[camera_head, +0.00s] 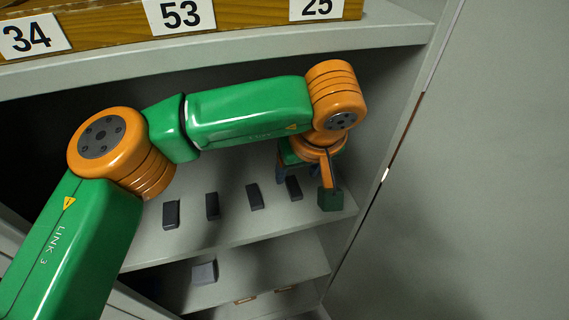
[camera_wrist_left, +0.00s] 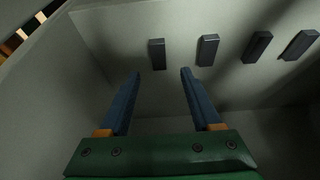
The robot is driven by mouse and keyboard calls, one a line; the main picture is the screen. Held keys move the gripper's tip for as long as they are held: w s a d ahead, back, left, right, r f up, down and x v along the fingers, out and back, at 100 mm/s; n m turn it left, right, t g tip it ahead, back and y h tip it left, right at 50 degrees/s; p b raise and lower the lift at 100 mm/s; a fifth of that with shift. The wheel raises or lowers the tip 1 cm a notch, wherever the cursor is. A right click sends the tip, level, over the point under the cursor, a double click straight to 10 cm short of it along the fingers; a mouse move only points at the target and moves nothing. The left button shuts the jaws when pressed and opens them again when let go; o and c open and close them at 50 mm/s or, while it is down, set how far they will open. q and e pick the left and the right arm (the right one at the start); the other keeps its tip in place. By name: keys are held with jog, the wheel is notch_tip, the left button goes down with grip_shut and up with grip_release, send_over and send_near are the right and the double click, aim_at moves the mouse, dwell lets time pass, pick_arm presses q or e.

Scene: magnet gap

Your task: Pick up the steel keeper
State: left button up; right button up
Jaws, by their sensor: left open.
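Several similar dark grey blocks stand apart in a row on a cabinet shelf. In the head view they are a far left block (camera_head: 171,215), a second (camera_head: 212,206), a third (camera_head: 255,197) and a far right one (camera_head: 293,188). I cannot tell by look which is the steel keeper. My left gripper (camera_wrist_left: 161,80) is open and empty, with blue fingers. In the wrist view one block (camera_wrist_left: 157,54) shows beyond the gap between the fingertips, apart from them. In the head view the gripper is by the far right block, its fingers partly hidden by the wrist.
A lighter grey block (camera_head: 205,272) sits on the lower shelf (camera_head: 270,262). The upper shelf (camera_head: 250,48) runs above my arm and carries a wooden rail with number cards 34, 53 (camera_head: 180,15) and 25. The cabinet's side wall is close on the gripper's right in the head view.

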aim_at(294, 187)
pick_arm(q)
jog(key=shift+f, duration=0.4)
jog(key=p+x, duration=0.1)
jog(key=x, duration=0.4)
jog(key=shift+d+f, duration=0.1)
jog(key=shift+f, duration=0.05)
jog(key=shift+s, duration=0.15)
jog(key=shift+c, duration=0.6)
grip_shut()
